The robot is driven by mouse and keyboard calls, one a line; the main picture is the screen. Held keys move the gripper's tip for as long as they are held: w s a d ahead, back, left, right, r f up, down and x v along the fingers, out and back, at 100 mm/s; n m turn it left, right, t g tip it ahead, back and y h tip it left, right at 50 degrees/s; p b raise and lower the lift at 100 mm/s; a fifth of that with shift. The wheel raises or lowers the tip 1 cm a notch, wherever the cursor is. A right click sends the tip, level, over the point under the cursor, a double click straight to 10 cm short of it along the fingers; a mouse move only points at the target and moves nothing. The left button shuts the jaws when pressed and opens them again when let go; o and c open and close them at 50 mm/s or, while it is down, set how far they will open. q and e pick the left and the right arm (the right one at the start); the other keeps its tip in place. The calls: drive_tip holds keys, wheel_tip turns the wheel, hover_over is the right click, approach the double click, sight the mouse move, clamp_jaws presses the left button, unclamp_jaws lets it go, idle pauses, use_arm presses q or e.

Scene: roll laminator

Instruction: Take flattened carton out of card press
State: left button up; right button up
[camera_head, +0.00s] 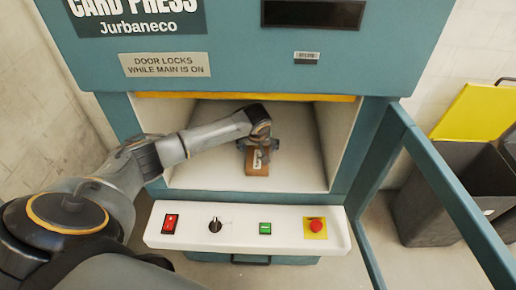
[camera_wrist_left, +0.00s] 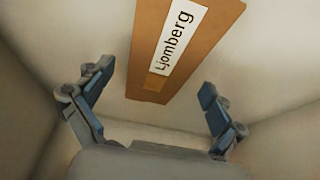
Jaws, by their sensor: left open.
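The card press (camera_head: 90,70) is a teal machine with its white-lined chamber (camera_head: 300,180) open at the front. The flattened carton (camera_head: 257,168) is brown with a white label and lies on the chamber floor. In the left wrist view the carton (camera_wrist_left: 147,85) carries a label reading "Ljomberg". My left gripper (camera_head: 258,146) is inside the chamber above the carton. In the left wrist view its open fingers (camera_wrist_left: 150,97) stand apart on either side of the carton's near end, not touching it. My right gripper is not in view.
The door (camera_head: 440,180) stands open to the right. A white control panel (camera_head: 340,236) with a red switch, dial, green button and red stop button juts out below the opening. A grey bin (camera_head: 440,205) with a yellow lid (camera_head: 475,112) stands at the right. Chamber walls are close around my left arm.

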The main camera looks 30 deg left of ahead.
use_arm(q)
drive_tip(key=shift+x, duration=0.75)
drive_tip(key=shift+c, duration=0.5)
drive_tip(key=c, duration=1.2)
drive_tip(key=shift+o, duration=0.2)
